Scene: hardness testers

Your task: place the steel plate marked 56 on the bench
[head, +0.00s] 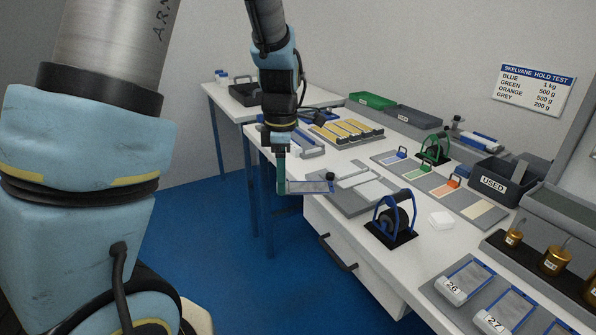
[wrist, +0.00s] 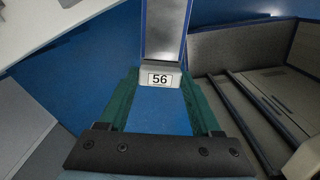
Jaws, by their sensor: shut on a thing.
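The steel plate marked 56 (wrist: 163,40) is held by its white label end between the green fingers of my gripper (wrist: 163,102) in the wrist view. It has a grey metal face with blue edges. In the head view my gripper (head: 282,186) points down, and the plate (head: 311,187) sticks out to its right. The plate is by the near left edge of the white bench (head: 420,262); whether it touches anything there I cannot tell. Blue floor shows under the gripper in the wrist view.
A grey board (head: 352,198) with pale pads lies just right of the plate. Plates marked 26 (head: 465,279) and 27 (head: 505,309) lie in a front rack. A USED bin (head: 492,184) stands at the right.

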